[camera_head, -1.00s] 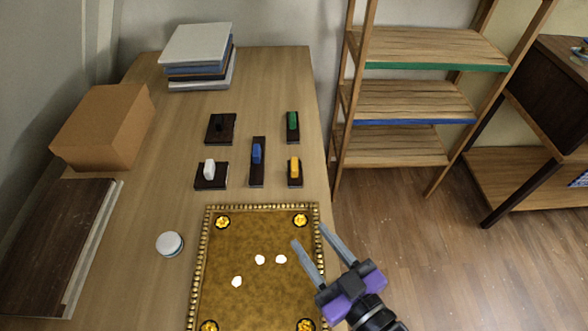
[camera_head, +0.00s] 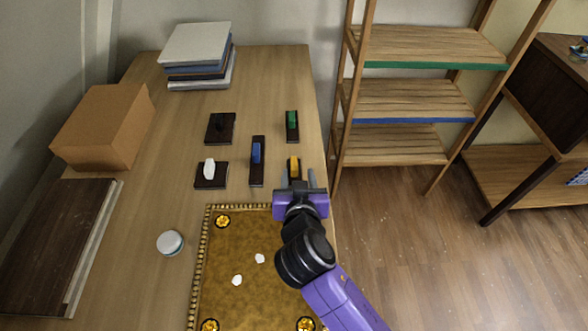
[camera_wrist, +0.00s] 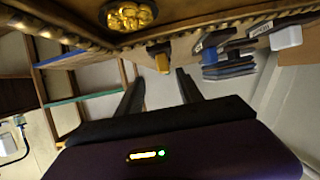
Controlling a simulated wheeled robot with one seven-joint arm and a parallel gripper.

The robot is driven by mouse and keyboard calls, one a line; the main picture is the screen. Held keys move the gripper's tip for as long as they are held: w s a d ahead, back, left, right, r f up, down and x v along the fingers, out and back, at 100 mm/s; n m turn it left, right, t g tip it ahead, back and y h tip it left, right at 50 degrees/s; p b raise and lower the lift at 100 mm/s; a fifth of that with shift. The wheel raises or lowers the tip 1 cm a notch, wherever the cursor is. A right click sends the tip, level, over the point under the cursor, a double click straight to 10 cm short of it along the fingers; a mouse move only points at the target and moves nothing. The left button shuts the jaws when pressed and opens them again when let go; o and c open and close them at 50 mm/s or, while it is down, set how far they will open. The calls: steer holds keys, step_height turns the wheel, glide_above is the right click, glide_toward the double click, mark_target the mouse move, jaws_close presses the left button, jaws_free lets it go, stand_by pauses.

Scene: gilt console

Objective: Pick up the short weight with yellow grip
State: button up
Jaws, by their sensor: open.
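The short weight with the yellow grip (camera_head: 294,164) stands on the table at the right, near the table's right edge. Its dark base is partly hidden by my gripper in the head view. My gripper (camera_head: 298,180) is open, with its fingers reaching toward the weight from the near side, one finger toward each side of the yellow grip in that view. In the wrist view the yellow grip (camera_wrist: 162,63) appears beyond and between the open fingertips (camera_wrist: 158,75), apart from them. I see no contact.
A longer blue-grip weight (camera_head: 257,153) stands just left and a green-grip one (camera_head: 292,122) behind. White-grip (camera_head: 209,170) and black-grip (camera_head: 219,124) weights stand farther left. A gilt-edged board (camera_head: 228,260) lies in front. A shelf unit (camera_head: 410,100) stands right of the table.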

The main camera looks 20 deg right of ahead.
mark_target(294, 166)
steer(key=x, duration=0.3)
steer(key=p+x, duration=0.1)
steer(key=x, duration=0.1)
steer(key=shift+w+a+r, duration=0.1)
steer(key=shift+w+a, duration=0.1)
steer(key=shift+a, duration=0.15)
steer(key=shift+w+d+f, duration=0.2)
steer(key=shift+w+f, duration=0.1)
steer(key=shift+w, duration=0.15)
jaws_close()
